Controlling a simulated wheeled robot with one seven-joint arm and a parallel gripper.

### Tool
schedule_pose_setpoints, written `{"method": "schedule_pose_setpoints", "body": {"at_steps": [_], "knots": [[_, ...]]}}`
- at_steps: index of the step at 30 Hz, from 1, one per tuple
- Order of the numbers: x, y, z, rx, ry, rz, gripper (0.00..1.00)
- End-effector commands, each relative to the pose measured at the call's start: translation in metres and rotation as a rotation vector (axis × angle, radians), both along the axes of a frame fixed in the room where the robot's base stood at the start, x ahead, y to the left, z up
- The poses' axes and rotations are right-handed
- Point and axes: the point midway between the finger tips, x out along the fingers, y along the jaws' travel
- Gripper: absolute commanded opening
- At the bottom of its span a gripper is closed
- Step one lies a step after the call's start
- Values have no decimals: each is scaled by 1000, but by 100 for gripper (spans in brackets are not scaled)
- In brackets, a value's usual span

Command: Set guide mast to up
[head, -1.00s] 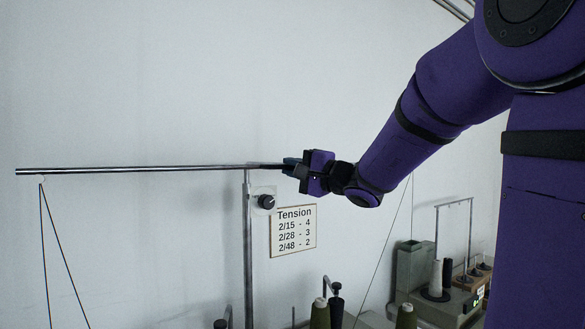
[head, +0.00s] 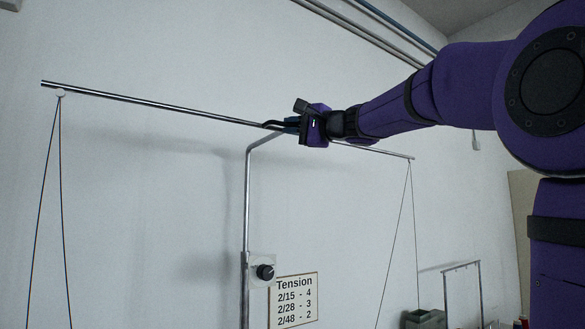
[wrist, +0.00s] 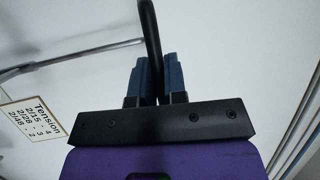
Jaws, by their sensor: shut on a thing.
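The guide mast is a thin metal pole (head: 247,205) against the white wall, with a bent top and a long crossbar (head: 160,105) well above the black knob (head: 265,272) on its clamp. Threads hang from both ends of the crossbar. My gripper (head: 286,125) is at the crossbar's middle, near the bent top. In the wrist view its blue fingers (wrist: 154,78) are shut on a dark curved handle (wrist: 149,30). My gripper hides the part of the crossbar behind it.
A tension chart (head: 293,300) hangs right of the pole. A green-grey machine box (head: 425,319) and a metal frame (head: 462,267) stand at the lower right. Pipes (head: 365,35) run along the top of the wall.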

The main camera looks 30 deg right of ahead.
Motion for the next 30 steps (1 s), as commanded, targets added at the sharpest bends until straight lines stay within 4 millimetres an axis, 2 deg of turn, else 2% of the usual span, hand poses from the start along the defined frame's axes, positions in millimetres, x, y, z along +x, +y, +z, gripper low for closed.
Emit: {"method": "schedule_pose_setpoints", "body": {"at_steps": [1, 3, 12, 21, 30], "knots": [[0, 0, 17, -4, -5, 1, 0], [0, 0, 37, -3, -6, 1, 0], [0, 0, 108, -2, -4, 0, 0], [1, 0, 155, -2, -2, 1, 0], [1, 0, 183, -1, 0, 1, 0]]}}
